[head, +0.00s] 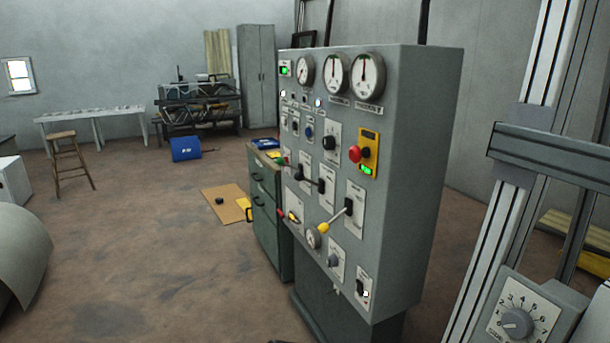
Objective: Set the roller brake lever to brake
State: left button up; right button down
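A grey control cabinet (400,180) stands in the middle of the head view, its panel facing left. Several levers stick out of the panel. One has a yellow knob (323,228) on a metal rod, pointing down-left from its black slot. Above it is a lever with a black knob (279,169). A small lever with a red end (282,213) sits lower left. The labels are too small to read, so I cannot tell which is the roller brake lever or its setting. Neither of my grippers is in view.
The panel also holds round gauges (367,75), a red button (355,154) and small knobs. A green drawer cabinet (265,210) stands close behind it. At right, a grey post carries a numbered dial (517,322). A large pale curved sheet (22,255) is at left.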

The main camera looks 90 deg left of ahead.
aim_at(299, 177)
jog(key=u, duration=2.85)
